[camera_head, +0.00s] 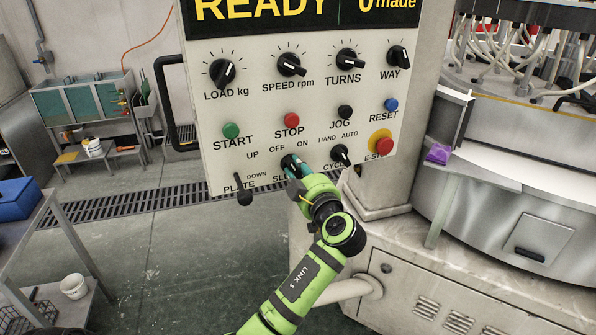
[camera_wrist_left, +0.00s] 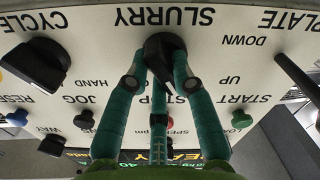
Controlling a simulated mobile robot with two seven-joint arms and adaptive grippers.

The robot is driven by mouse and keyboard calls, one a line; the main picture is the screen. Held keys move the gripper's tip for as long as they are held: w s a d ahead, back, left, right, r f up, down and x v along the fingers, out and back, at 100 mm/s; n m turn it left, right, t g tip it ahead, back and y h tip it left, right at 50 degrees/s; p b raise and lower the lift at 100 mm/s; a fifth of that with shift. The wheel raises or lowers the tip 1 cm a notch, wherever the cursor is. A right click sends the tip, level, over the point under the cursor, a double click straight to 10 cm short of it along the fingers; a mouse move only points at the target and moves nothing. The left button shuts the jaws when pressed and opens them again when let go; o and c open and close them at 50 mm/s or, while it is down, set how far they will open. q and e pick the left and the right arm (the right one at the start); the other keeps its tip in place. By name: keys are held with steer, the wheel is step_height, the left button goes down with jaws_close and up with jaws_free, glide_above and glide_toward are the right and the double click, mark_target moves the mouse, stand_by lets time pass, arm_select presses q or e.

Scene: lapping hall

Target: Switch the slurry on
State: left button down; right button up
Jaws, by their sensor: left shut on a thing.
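The black SLURRY knob (camera_head: 289,160) is in the bottom row of the control panel (camera_head: 262,115), below the words OFF and ON. My left gripper (camera_head: 294,168) reaches up to it from below in the head view and covers part of it. In the left wrist view the panel is upside down. There the SLURRY knob (camera_wrist_left: 161,52) stands between the teal fingers of my left gripper (camera_wrist_left: 160,78), which are shut on it. I cannot tell which way the knob points. My right gripper is not in view.
The black PLATE lever (camera_head: 243,190) is left of the knob, and the CYCLE knob (camera_head: 340,154) is to its right. The red E-STOP button (camera_head: 381,145) is farther right. A lapping machine (camera_head: 500,200) stands at the right.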

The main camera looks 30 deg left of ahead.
arm_select(q)
steer(key=m+b, duration=0.1)
steer(key=m, duration=0.1)
steer(key=shift+f+m+b, duration=0.2)
steer(key=shift+m+b, duration=0.1)
steer(key=shift+m, duration=0.1)
steer(key=m, duration=0.2)
steer(key=shift+m+b, duration=0.3)
steer(key=shift+b, duration=0.05)
steer(key=m, duration=0.2)
steer(key=shift+m, duration=2.1)
steer(key=c, duration=1)
jaws_free()
steer(key=shift+c, duration=0.2)
